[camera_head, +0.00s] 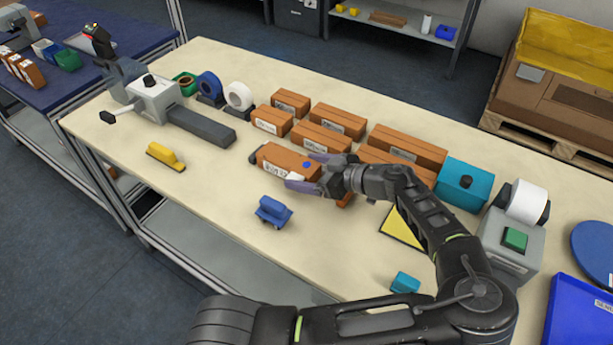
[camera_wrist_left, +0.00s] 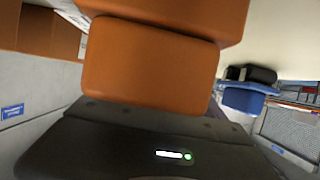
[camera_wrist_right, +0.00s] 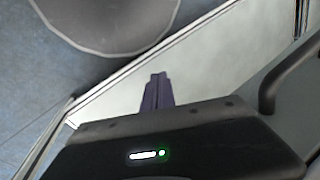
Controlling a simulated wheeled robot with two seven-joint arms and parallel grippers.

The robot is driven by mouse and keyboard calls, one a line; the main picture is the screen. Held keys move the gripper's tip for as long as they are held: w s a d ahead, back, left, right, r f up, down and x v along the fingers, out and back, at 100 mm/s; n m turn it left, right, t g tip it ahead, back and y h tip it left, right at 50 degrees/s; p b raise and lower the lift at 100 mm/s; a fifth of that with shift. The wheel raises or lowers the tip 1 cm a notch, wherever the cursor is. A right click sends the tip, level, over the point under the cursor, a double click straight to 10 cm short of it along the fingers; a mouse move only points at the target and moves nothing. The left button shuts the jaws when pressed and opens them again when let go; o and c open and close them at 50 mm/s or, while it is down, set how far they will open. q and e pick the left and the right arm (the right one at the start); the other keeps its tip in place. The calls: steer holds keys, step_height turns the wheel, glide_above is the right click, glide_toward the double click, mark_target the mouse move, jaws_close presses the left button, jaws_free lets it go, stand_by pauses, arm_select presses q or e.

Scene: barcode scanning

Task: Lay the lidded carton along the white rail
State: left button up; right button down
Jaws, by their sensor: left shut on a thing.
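An orange-brown carton (camera_head: 283,160) with a white label and a blue dot is in my left gripper (camera_head: 304,174), whose purple fingers are shut on it above the middle of the table. In the left wrist view, the carton (camera_wrist_left: 150,65) fills the space in front of the gripper. It has a wider part above a narrower part, which looks like a lid over a box. I cannot pick out a white rail for certain. My right gripper (camera_wrist_right: 156,92) shows in the right wrist view with its purple fingers together and nothing between them.
Several similar cartons (camera_head: 338,120) stand in rows just behind. A grey device (camera_head: 152,95) with a long bar (camera_head: 200,125), a yellow block (camera_head: 165,157), a blue stamp-like object (camera_head: 272,211), a teal box (camera_head: 464,184) and a label printer (camera_head: 512,240) surround it.

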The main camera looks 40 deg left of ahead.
arm_select(q)
steer(key=shift+f, duration=0.3)
steer(key=o, duration=1.4)
steer(key=shift+c, duration=0.2)
steer(key=shift+r, duration=0.1)
steer(key=v, duration=1.2)
steer(key=shift+p, duration=0.35)
